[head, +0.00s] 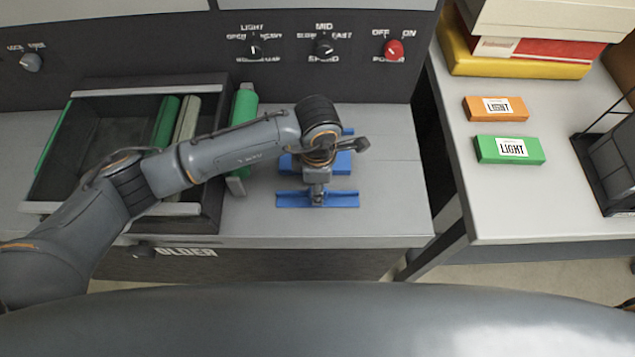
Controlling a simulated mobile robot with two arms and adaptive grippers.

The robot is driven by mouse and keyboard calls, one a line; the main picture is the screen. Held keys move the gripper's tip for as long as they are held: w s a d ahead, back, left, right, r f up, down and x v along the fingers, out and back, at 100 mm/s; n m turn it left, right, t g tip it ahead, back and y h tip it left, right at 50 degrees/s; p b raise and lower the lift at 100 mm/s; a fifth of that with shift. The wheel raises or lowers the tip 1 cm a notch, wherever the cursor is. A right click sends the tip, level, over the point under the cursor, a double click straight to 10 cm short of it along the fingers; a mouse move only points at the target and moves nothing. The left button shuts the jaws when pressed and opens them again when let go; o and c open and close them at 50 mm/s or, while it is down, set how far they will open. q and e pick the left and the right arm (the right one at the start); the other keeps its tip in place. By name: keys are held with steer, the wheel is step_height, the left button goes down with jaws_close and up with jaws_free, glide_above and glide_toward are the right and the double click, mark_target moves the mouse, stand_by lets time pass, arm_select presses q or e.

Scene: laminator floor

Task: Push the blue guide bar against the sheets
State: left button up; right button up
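The blue guide bar (340,200) lies across the grey machine top, near its front edge. Another blue piece (342,166) shows just behind it, mostly covered by my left arm. My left gripper (318,188) points down at the middle of the bar, over a small grey part there. I cannot tell whether its fingers are shut on that part or only touch it. No sheets can be made out; the area behind the bar is partly hidden by my wrist. My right gripper is not in view.
An open dark drawer (72,205) with green and pale rolls stands left. Behind is a panel with knobs and a red power switch (393,48). A side table (500,205) at right holds orange (478,107) and green (485,150) boxes marked LIGHT.

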arm_select(q)
steer(key=shift+c, duration=1)
steer(key=c, duration=0.4)
jaws_close()
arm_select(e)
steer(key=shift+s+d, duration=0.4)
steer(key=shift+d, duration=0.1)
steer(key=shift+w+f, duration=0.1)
